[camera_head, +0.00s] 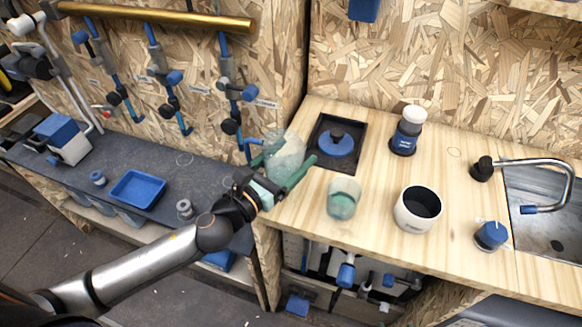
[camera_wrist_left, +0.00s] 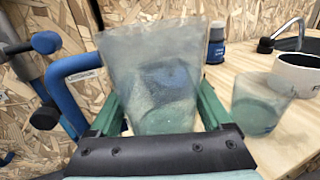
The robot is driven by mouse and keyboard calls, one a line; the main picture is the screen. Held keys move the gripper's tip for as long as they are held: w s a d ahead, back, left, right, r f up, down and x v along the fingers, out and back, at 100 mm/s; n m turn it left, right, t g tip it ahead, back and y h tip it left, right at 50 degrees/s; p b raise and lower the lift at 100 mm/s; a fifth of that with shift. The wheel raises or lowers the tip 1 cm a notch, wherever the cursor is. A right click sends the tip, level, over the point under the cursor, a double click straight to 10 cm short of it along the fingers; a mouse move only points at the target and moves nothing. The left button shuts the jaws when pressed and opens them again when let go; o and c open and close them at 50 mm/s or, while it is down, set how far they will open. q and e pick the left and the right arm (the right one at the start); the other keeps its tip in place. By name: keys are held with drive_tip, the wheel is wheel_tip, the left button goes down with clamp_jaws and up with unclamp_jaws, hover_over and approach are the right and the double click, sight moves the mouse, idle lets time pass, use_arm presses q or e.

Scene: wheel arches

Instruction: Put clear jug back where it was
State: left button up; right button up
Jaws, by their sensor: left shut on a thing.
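A clear jug (camera_head: 285,150) is held between the green fingers of my left gripper (camera_head: 287,172), near the left edge of the wooden counter. In the left wrist view the clear jug (camera_wrist_left: 155,75) stands upright between the two fingers (camera_wrist_left: 160,115), and a blue shape shows through it. I cannot tell whether its base touches anything. A second clear vessel (camera_head: 343,198) with a greenish tint stands on the counter to the right of the gripper. It also shows at the right in the left wrist view (camera_wrist_left: 258,105). My right gripper is not in view.
The wooden counter (camera_head: 300,212) holds a black square plate with a blue knob (camera_head: 337,142), a blue-black grinder (camera_head: 407,130), a white pot (camera_head: 418,209), a blue-topped jar (camera_head: 491,236) and a sink tap (camera_head: 530,165). Blue pipes (camera_head: 229,85) rise behind the gripper. A blue tray (camera_head: 138,189) lies on the dark bench.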

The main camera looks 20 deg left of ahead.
use_arm(q)
drive_tip(key=shift+w+f+b, duration=0.15)
drive_tip(key=shift+f+b, duration=0.5)
drive_tip(key=shift+f, duration=1.05)
drive_tip(key=shift+f, duration=0.15)
drive_tip(key=o, duration=1.3)
drive_tip(key=b+v, duration=0.3)
drive_tip(key=v, duration=0.8)
drive_tip(key=shift+s+a+b, duration=0.15)
drive_tip(key=shift+s+b, duration=0.15)
drive_tip(key=shift+s, duration=0.2)
